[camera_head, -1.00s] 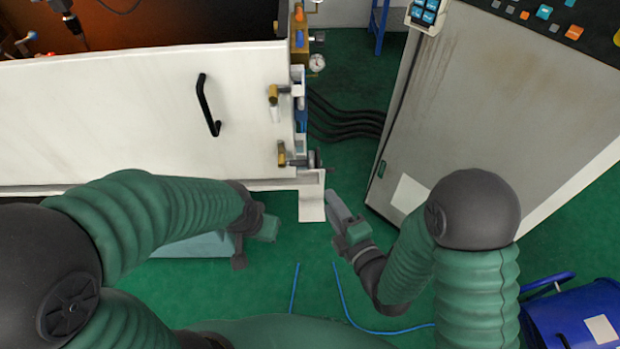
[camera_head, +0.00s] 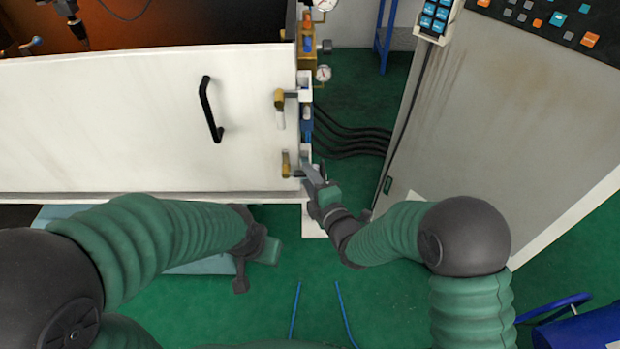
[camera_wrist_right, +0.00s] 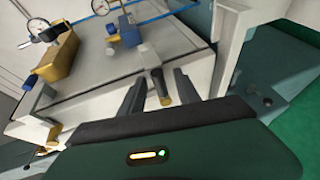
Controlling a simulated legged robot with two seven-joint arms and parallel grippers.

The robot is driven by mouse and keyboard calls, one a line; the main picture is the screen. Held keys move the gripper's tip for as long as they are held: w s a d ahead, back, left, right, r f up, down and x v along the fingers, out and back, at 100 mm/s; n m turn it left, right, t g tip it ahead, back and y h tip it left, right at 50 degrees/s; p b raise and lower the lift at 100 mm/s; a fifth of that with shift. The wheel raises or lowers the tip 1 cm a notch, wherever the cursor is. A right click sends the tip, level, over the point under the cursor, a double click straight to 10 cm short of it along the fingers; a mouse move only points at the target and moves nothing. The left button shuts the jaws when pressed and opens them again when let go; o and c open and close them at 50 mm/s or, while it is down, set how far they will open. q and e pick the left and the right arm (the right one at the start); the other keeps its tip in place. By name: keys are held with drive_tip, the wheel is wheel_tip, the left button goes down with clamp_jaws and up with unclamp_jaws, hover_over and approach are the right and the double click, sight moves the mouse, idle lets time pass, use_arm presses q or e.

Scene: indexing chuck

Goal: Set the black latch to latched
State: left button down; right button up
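My right gripper (camera_head: 312,172) is at the lower right corner of the white door (camera_head: 130,120), beside a lower brass fitting (camera_head: 286,163). The right wrist view shows the gripper (camera_wrist_right: 159,85) open, with a small dark lever with a brass-coloured end (camera_wrist_right: 160,88) between its two fingers. The lever looks like the black latch, but I cannot tell its setting or whether a finger touches it. In the head view the gripper hides that spot. My left gripper (camera_head: 262,252) hangs low in front of the door, away from the latch; its fingers are not clear.
A black door handle (camera_head: 210,108) and an upper brass fitting (camera_head: 280,105) are on the door. Black hoses (camera_head: 350,135) run between the machine and a grey cabinet (camera_head: 490,110) at right. Green floor (camera_head: 320,285) is open in front.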

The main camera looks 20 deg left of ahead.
drive_tip(key=shift+d, duration=0.1)
drive_tip(key=c, duration=0.8)
clamp_jaws()
drive_tip(key=shift+s+f, duration=0.15)
idle(0.3)
